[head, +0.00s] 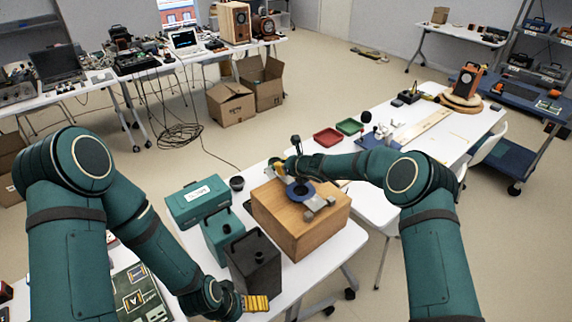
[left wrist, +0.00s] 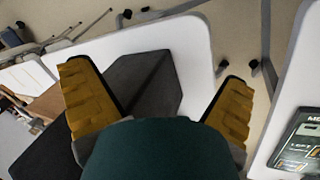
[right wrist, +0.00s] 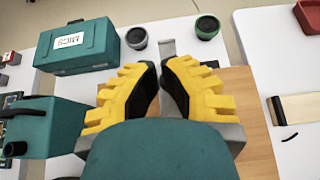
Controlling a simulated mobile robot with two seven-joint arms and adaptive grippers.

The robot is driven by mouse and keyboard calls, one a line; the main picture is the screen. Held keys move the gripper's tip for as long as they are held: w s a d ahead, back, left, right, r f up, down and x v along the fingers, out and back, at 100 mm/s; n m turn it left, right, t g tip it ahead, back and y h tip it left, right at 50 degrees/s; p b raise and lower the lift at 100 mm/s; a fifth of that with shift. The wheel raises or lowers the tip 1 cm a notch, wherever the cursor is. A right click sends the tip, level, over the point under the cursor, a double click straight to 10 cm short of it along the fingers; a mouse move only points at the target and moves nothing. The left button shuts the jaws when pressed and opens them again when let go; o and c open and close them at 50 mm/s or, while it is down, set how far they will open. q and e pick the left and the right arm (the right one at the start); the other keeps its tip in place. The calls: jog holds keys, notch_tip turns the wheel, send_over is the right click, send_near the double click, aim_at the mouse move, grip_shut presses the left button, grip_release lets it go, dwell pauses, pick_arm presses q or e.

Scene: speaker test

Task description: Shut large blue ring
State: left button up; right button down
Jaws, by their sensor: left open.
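A blue ring (head: 293,196) lies on top of a wooden box (head: 277,210) on the near white table, with grey metal fittings (head: 318,207) beside it. My right gripper (head: 283,167) is over the far side of this box, behind the ring. The ring cannot be made out there. My left gripper (head: 256,302) is open and empty, low beside a dark grey box (head: 255,265). That box also shows in the left wrist view (left wrist: 140,80).
A teal case labelled MICS (head: 198,203) and a smaller teal box (head: 221,235) stand left of the wooden box. A dark cup (head: 237,183) is behind them. Red (head: 328,138) and green (head: 349,127) trays lie on the table farther right.

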jog(key=shift+w+a+f, duration=0.1)
jog(key=shift+a+f, duration=0.05)
jog(key=shift+f, duration=0.5)
jog(key=shift+s+f, duration=0.2)
jog(key=shift+f, duration=0.1)
jog(key=shift+s+d+r, duration=0.25)
jog(key=shift+d, duration=0.1)
jog(key=v, duration=1.1)
jog(key=shift+r, duration=0.35)
